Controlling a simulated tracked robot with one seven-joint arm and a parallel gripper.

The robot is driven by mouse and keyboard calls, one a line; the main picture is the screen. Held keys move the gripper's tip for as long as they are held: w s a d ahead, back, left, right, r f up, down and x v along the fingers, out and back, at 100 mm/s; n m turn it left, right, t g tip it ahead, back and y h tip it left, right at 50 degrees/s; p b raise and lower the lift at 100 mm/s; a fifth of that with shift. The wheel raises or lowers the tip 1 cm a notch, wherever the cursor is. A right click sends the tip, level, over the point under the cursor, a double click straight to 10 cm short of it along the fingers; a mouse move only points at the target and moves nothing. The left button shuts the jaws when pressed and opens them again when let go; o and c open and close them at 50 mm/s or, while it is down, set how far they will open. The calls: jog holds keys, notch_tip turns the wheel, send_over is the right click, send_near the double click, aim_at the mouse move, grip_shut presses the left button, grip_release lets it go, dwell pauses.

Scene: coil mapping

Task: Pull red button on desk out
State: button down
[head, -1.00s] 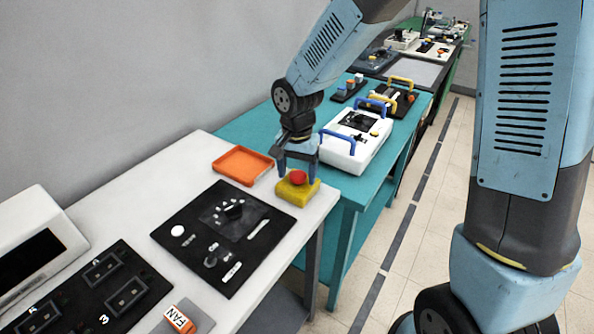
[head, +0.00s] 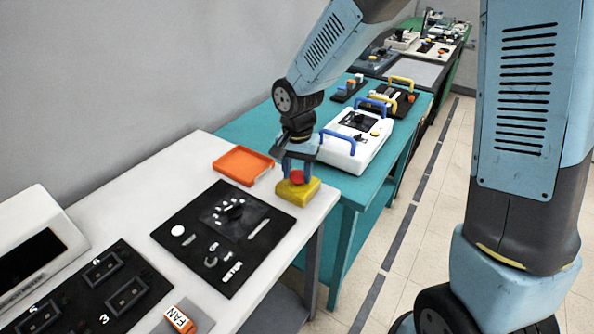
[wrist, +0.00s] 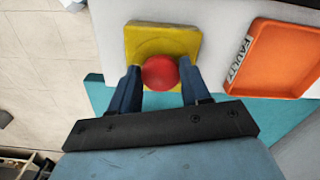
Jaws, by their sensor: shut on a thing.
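The red button (head: 297,177) sits on a yellow square base (head: 298,193) at the far right corner of the white desk (head: 290,222). In the wrist view the red button (wrist: 160,72) is round and lies between my two fingers, in front of its yellow base (wrist: 163,40). My gripper (head: 297,176) reaches down from above, with a finger on each side of the button. It is shut on the red button, and the fingers also show in the wrist view (wrist: 160,78). The far side of the button is hidden in the head view.
An orange tray (head: 243,165) stands left of the yellow base. A black panel (head: 220,237) with white marks lies in front. A white case with blue handles (head: 357,140) stands on the teal table (head: 285,128) behind. Open floor is at the right.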

aim_at(298, 174)
jog(key=shift+r, duration=0.1)
jog(key=shift+w+r, duration=0.1)
jog(key=shift+r, duration=0.75)
jog(key=c, duration=0.5)
grip_release()
notch_tip(298, 174, up, 14)
jog(key=shift+f, duration=0.15)
jog(key=s+d+r+n+t, duration=0.1)
jog(key=s+d+r, duration=0.2)
jog(key=d, duration=0.5)
jog(key=s+d+r+t, duration=0.2)
jog(key=d+r, duration=0.2)
jog(key=d, duration=0.3)
jog(key=s+d+r+n+t, duration=0.1)
jog(key=s+d+n+t, duration=0.1)
jog(key=s+d, duration=0.8)
jog(key=shift+s+d+t, duration=0.2)
jog(key=shift+d+t, duration=0.1)
jog(key=shift+d, duration=0.55)
